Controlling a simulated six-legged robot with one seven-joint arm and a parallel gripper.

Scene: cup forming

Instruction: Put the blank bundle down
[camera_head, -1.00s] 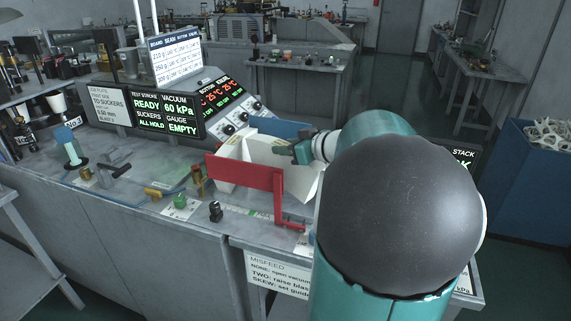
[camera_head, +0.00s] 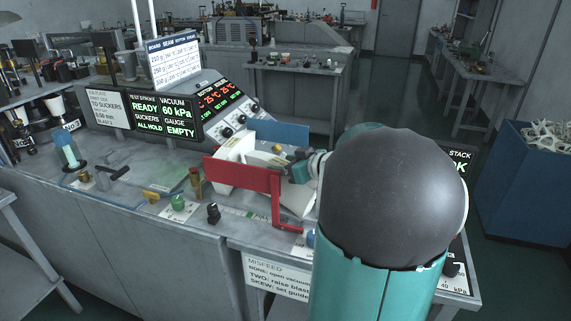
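The pale blank bundle (camera_head: 299,201) shows low behind the red guide (camera_head: 243,177), with its right end close to my arm. The guide hides part of it. I cannot tell whether it rests on the surface below. My gripper (camera_head: 297,172) is a small teal shape just above the bundle, between the red guide and the blue panel (camera_head: 283,132). My large dark-capped arm joint covers the right of the view. The fingertips are too small and too hidden to show whether they are open or shut, or whether they touch the bundle.
The control panel (camera_head: 226,108) and the status screen (camera_head: 165,115), reading READY and 60 kPa, stand behind. A blue bin (camera_head: 515,190) stands right.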

